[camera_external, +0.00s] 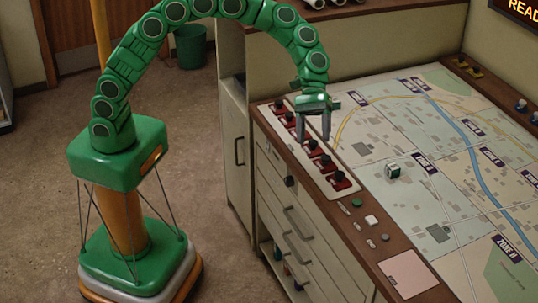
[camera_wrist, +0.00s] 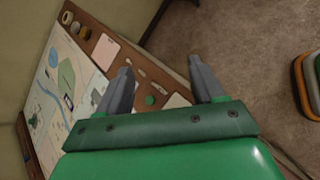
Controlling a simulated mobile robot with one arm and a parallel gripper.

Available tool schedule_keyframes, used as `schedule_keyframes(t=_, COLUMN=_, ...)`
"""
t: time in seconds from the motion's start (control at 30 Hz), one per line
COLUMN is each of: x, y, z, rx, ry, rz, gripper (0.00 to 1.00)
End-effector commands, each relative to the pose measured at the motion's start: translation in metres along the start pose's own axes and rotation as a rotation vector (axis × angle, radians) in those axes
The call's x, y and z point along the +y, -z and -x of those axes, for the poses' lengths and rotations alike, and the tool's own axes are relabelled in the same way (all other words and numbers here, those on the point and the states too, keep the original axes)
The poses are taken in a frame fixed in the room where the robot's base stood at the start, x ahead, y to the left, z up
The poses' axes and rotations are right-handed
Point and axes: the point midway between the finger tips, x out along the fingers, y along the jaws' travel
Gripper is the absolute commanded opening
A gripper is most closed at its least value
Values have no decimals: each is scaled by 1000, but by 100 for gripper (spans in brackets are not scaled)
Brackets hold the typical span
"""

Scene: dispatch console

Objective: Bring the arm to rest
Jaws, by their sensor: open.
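My green arm (camera_external: 232,8) arches from its base over to the left edge of the console. My gripper (camera_external: 313,138) hangs with its fingers pointing down, just above the strip of red switches (camera_external: 325,160). Its grey fingers are apart with nothing between them. In the wrist view my gripper (camera_wrist: 163,78) also shows open and empty, with the console edge and floor beyond. Whether the fingertips touch a switch cannot be told.
The map console (camera_external: 400,135) carries a small green and white cube (camera_external: 393,171), a green button (camera_external: 356,203) and a pink pad (camera_external: 408,273). Drawers (camera_external: 295,225) lie below its edge. A green bin (camera_external: 190,46) stands behind. The floor near my base is clear.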

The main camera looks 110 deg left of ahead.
Motion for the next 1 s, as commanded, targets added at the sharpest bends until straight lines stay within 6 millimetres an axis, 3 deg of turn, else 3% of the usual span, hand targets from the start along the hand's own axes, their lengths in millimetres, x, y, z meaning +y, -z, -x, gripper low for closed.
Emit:
schedule_keyframes(t=0.1, x=-23, y=-29, z=0, rx=19, ry=53, rz=-82, gripper=67)
schedule_keyframes(t=0.43, x=-92, y=-89, z=6, rx=76, ry=196, rz=-309, gripper=67)
schedule_keyframes(t=0.8, x=-180, y=-136, z=22, rx=137, ry=363, rz=-558, gripper=67)
schedule_keyframes(t=1.0, x=-228, y=-152, z=35, rx=168, ry=456, rz=-688, gripper=67)
